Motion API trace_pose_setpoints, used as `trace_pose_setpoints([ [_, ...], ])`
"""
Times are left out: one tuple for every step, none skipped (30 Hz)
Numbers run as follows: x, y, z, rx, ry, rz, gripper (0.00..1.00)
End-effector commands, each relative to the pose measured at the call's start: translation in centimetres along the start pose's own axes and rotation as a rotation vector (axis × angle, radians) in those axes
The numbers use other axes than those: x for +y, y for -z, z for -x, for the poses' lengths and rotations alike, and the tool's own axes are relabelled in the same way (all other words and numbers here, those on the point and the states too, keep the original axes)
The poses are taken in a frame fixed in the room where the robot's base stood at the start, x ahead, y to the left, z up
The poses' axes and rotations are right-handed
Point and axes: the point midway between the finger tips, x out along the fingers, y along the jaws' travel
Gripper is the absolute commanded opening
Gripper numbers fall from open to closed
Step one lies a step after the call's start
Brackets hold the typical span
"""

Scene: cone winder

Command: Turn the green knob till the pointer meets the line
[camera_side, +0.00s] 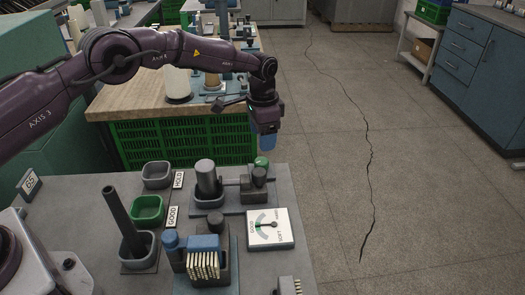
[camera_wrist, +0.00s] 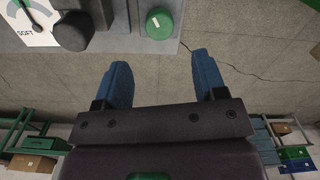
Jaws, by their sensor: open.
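The green knob (camera_side: 261,162) is a small round cap on the dark block at the bench's right edge; it also shows in the wrist view (camera_wrist: 159,23), top centre. The white gauge plate (camera_side: 281,238), marked GOOD and SOFT, lies in front of it with a green arc and a thin dark pointer. In the wrist view only a corner of the gauge (camera_wrist: 36,38) shows, with SOFT readable. The exact pointer-to-line gap is too small to tell. My gripper (camera_side: 267,142) has blue fingers, open and empty, apart from the knob; the wrist view shows floor between its fingers (camera_wrist: 160,62).
A tall dark rod (camera_side: 116,212), a green tray (camera_side: 147,209) and a grey tray (camera_side: 157,174) are farther left. A green crate (camera_side: 185,142) is behind. Open floor lies right of the bench.

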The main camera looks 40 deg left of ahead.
Motion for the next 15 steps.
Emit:
trace_pose_setpoints([
  [0.0,0.1,1.2,0.003,0.001,0.001,0.65],
  [0.0,0.0,1.7,0.002,0.001,0.001,0.65],
  [0.0,0.0,2.4,0.002,0.000,0.001,0.65],
  [0.0,0.0,2.8,0.002,0.000,0.001,0.65],
  [0.0,0.0,3.2,0.001,0.000,0.001,0.65],
  [0.0,0.0,3.7,0.000,0.000,0.001,0.65],
  [0.0,0.0,4.0,0.000,-0.001,0.001,0.65],
  [0.0,0.0,4.2,0.000,-0.001,0.001,0.65],
  [0.0,0.0,4.5,0.000,-0.001,0.001,0.65],
  [0.0,0.0,4.6,0.000,-0.001,0.001,0.65],
  [0.0,0.0,4.7,-0.001,-0.001,0.000,0.65],
  [0.0,0.0,4.7,-0.001,-0.001,0.000,0.65],
  [0.0,0.0,4.8,-0.002,-0.002,0.000,0.65],
  [0.0,0.0,4.8,-0.002,-0.002,0.000,0.65],
  [0.0,0.0,4.8,-0.002,-0.002,0.000,0.65],
])
